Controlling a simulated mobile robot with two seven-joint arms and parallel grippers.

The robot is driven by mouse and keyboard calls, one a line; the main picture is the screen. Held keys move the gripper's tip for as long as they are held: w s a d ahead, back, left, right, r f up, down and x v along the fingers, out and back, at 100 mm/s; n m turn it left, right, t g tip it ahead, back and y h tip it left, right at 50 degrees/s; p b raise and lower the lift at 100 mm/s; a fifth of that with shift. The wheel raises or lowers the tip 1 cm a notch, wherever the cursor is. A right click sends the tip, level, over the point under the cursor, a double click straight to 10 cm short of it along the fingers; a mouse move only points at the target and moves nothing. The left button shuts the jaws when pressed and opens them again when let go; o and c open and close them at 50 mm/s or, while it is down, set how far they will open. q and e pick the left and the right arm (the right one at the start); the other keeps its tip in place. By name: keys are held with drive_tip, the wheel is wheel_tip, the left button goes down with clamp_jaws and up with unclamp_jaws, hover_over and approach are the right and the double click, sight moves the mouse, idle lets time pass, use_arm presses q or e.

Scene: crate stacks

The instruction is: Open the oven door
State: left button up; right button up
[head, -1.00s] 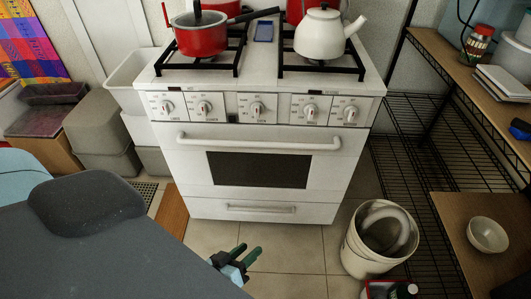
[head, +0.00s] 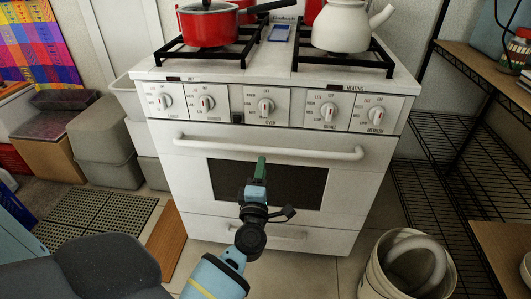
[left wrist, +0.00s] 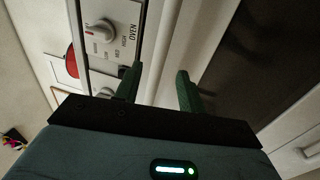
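The white oven's door (head: 345,178) is shut, with a dark window (head: 305,185) and a white horizontal bar handle (head: 320,152) near its top. My left gripper (head: 260,164) is in front of the door, with its green fingers just below the middle of the handle. In the left wrist view, the gripper's fingers (left wrist: 159,76) are apart and the handle (left wrist: 178,50) runs in line with the gap between them. I cannot tell whether they touch it. The dark window (left wrist: 250,55) is to the right there. My right gripper is not in view.
Control knobs (head: 265,106) line the panel above the handle. A red pot (head: 208,28) and a white kettle (head: 341,28) stand on the stove. A white bucket (head: 372,290) stands on the floor at right, near a black wire shelf (head: 440,160). Grey bins (head: 100,135) stand at left.

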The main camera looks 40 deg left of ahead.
sight(265, 151)
use_arm(q)
drive_tip(key=b+x, duration=0.1)
drive_tip(key=x, duration=0.6)
drive_tip(key=shift+w+a, duration=0.15)
drive_tip(key=shift+w, duration=0.15)
clamp_jaws()
